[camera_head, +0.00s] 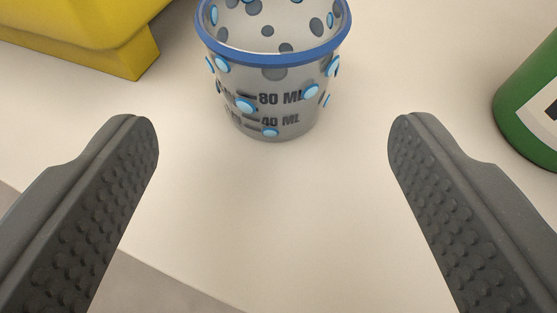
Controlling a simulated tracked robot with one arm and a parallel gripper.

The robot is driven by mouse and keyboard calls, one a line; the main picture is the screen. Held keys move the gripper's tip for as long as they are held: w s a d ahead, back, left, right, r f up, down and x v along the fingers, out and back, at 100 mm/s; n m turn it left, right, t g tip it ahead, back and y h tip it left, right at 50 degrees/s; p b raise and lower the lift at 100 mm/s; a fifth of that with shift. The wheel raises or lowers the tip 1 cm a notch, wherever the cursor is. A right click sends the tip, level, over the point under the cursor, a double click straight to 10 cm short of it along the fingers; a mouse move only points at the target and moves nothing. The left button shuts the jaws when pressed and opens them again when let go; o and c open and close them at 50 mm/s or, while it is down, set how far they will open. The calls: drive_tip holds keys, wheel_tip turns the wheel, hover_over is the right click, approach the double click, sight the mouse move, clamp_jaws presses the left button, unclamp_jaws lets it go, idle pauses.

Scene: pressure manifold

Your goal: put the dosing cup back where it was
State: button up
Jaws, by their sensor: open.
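The dosing cup (285,112) is a clear grey cup with a blue rim, blue dots and markings reading 80 ML and 40 ML. It stands upright on a pale surface at the top middle of the view, its far rim cut off by the top edge. My gripper (273,140) is open, with one dark, studded finger on each side of the view. The cup appears between and beyond the fingertips, with a gap on both sides. Neither finger appears to touch it.
A yellow object (75,35) stands at the upper left, partly out of view. A green container with a pale label (528,95) stands at the right edge. The pale surface (270,210) is clear in front of the cup, and its edge crosses the lower left.

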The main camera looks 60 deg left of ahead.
drive_tip(key=shift+v, duration=1.75)
drive_tip(key=w+d+r+m+t+h, duration=0.1)
drive_tip(key=w+d+r+t+h, duration=0.25)
drive_tip(key=r, duration=0.55)
drive_tip(key=w+d+r+m+t+h, duration=0.1)
drive_tip(key=w+d+r+t+h, duration=0.25)
drive_tip(key=r, duration=0.55)
drive_tip(key=s+d+r+m+t+h, duration=0.1)
drive_tip(key=d+r+m+h, duration=0.15)
drive_tip(key=r, duration=0.55)
drive_tip(key=d+r+m+t+h, duration=0.15)
drive_tip(key=d+r, duration=0.25)
drive_tip(key=r, duration=0.5)
drive_tip(key=s+d+r+m+h, duration=0.2)
drive_tip(key=s+r+m, duration=0.2)
drive_tip(key=s+r, duration=0.55)
drive_tip(key=s+a+r, duration=0.2)
drive_tip(key=s+r, duration=0.1)
drive_tip(key=s, duration=0.3)
drive_tip(key=s+a+r+m+g+y, duration=0.1)
drive_tip(key=s+a+r, duration=0.1)
drive_tip(key=s, duration=0.4)
drive_tip(key=shift+s+a+r+y, duration=0.2)
drive_tip(key=shift+r+y, duration=0.1)
drive_tip(key=shift+r, duration=0.45)
drive_tip(key=shift+g, duration=0.25)
